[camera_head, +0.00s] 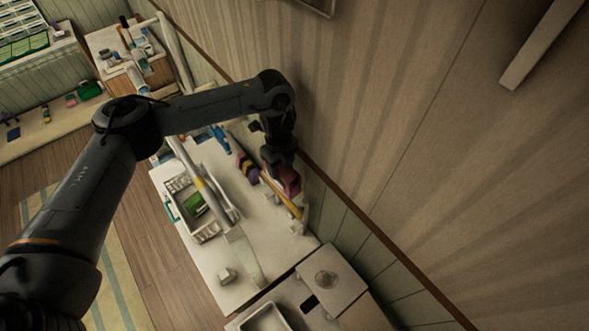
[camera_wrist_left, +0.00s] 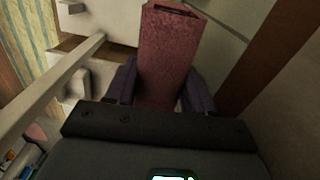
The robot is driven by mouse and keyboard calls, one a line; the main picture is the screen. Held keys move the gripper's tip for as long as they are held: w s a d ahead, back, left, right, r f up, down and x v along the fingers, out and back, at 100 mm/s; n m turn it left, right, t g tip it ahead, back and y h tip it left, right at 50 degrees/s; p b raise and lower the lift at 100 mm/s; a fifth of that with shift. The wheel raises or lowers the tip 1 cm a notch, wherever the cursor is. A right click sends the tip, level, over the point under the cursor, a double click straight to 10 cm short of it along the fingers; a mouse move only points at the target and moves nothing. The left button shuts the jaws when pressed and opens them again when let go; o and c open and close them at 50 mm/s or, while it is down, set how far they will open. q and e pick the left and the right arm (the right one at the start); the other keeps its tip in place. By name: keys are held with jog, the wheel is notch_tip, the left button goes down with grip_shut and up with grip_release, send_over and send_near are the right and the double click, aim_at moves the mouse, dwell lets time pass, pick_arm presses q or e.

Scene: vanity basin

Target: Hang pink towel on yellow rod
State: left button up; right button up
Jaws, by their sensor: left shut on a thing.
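The pink towel (camera_head: 290,183) is a dark pink folded piece. It hangs below my left gripper (camera_head: 281,172) in the head view. In the left wrist view the towel (camera_wrist_left: 168,48) stands between the two fingers of my left gripper (camera_wrist_left: 160,88), which is shut on it. The yellow rod (camera_head: 288,205) runs slantwise along the back of the counter, beside the wall. The towel is at or just above the rod in the picture; I cannot tell whether they touch. Part of the rod is hidden by gripper and towel. My right gripper is not in view.
A purple and yellow item (camera_head: 247,168) is at the rod's far end. A white basket (camera_head: 205,228) with a green thing stands on the white counter (camera_head: 225,284). A pale bar (camera_head: 208,196) crosses above it. The striped wall (camera_head: 390,120) is close on the right.

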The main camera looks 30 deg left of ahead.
pick_arm(q)
jog(key=shift+w+a+m, duration=0.15)
jog(key=shift+a+m, duration=0.25)
jog(key=shift+a, duration=0.15)
jog(key=shift+a, duration=0.1)
jog(key=shift+f+b, duration=2.25)
jog(key=shift+f, duration=2.15)
jog(key=shift+f+b, duration=2)
jog(key=shift+f, duration=1.75)
jog(key=shift+f+b, duration=0.45)
jog(key=shift+b, duration=0.05)
